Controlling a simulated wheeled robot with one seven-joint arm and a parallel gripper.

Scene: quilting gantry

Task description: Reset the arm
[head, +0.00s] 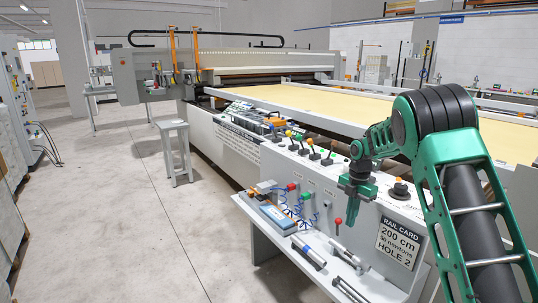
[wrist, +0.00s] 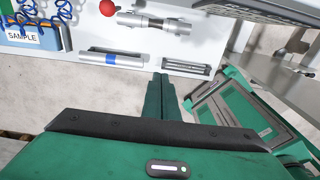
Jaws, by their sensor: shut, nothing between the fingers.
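My arm is green and black and comes in from the right of the head view. My gripper (head: 350,216) hangs pointing down in front of the console panel, above the white shelf (head: 290,247). In the wrist view, the gripper (wrist: 161,78) shows as green fingers close together with nothing between them. It is apart from the things on the shelf.
The console (head: 330,183) carries several knobs and a rail card (head: 397,243). The shelf holds a blue sample box (head: 278,218), a blue-banded cylinder (head: 309,251) and metal parts. A red-knobbed lever (head: 338,222) stands near my gripper. A grey stool (head: 174,150) stands left; the floor there is clear.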

